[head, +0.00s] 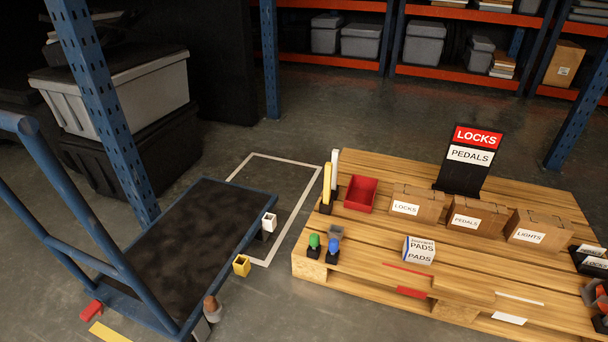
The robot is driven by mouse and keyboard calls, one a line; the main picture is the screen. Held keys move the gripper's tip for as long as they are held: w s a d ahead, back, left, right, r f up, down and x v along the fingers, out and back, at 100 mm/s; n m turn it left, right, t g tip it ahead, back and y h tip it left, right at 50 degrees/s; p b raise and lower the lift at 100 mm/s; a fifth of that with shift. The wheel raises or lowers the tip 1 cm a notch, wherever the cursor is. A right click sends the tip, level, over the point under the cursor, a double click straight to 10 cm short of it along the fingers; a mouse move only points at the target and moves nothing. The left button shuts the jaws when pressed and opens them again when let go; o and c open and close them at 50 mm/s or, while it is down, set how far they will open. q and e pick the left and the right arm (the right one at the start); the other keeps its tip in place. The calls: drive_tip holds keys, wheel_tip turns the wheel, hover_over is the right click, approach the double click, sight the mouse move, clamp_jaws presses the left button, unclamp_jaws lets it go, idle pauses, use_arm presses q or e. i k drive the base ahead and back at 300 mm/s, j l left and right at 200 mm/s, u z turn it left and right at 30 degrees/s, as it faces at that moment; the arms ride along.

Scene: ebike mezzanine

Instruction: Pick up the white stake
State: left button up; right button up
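The white stake (335,168) stands upright at the back left corner of the wooden pallet table (465,278). A yellow stake (326,184) stands upright just in front of it, with its foot in a dark holder, and hides part of the white stake's lower end. Neither of my grippers shows in the head view.
A blue cart (180,255) with a dark deck stands left; a white socket (269,223) and yellow socket (242,265) sit along its right edge. A red bin (361,194), cartons (416,204) and a black sign (465,165) occupy the pallet.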

sight(336, 153)
drive_tip(key=i+l+u, duration=0.2)
drive_tip(key=u, duration=0.3)
drive_tip(key=i+l+u, duration=0.1)
drive_tip(key=l+u, duration=0.2)
drive_tip(key=u, duration=0.2)
drive_tip(key=i+l+u, duration=0.15)
drive_tip(key=l, duration=0.3)
drive_tip(key=i+l+u, duration=0.15)
drive_tip(key=l, duration=0.95)
drive_tip(key=i, duration=0.05)
